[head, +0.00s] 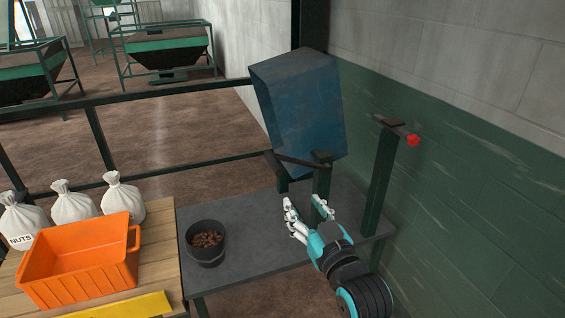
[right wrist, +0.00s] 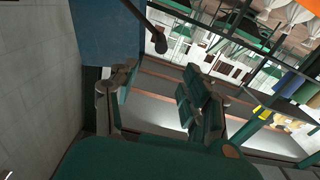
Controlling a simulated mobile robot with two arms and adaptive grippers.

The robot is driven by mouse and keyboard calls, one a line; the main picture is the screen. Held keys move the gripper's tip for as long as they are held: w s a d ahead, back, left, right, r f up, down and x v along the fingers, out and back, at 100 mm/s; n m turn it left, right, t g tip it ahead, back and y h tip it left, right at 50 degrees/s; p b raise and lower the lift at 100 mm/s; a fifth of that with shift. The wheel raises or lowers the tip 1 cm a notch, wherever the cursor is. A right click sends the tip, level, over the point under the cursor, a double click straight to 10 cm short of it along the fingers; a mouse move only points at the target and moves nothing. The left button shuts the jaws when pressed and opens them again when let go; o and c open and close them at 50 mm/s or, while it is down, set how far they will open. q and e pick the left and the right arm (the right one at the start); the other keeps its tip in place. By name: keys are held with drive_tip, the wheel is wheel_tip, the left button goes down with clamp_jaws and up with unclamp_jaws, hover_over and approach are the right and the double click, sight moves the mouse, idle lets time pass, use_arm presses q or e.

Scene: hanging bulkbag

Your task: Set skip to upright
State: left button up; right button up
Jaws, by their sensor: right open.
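The skip (head: 300,112) is a large blue bin in the head view. It hangs tilted on a dark frame beside the green and grey wall. In the right wrist view, part of the blue skip (right wrist: 108,32) shows at the top left. A dark bar (head: 300,160) runs beneath the skip's lower end; a dark rod (right wrist: 143,22) also crosses the right wrist view. My right gripper (head: 306,208) is open and empty, below the skip and close to a dark green post. It shows with fingers apart in the right wrist view (right wrist: 158,105). My left gripper is not seen.
A grey table (head: 255,245) holds a black bucket of brown pieces (head: 207,242). An orange crate (head: 80,262) and white sacks (head: 72,203) stand on a wooden table at left. A post with a red knob (head: 413,140) stands right of my gripper, near the wall.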

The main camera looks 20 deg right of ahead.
sight(276, 166)
drive_tip(key=w+p, duration=0.1)
drive_tip(key=w, duration=0.9)
drive_tip(key=w+p, duration=0.1)
drive_tip(key=w, duration=0.5)
drive_tip(key=shift+a+p, duration=0.35)
drive_tip(key=shift+a, duration=0.05)
drive_tip(key=shift+w+f, duration=0.1)
drive_tip(key=shift+w, duration=0.4)
clamp_jaws()
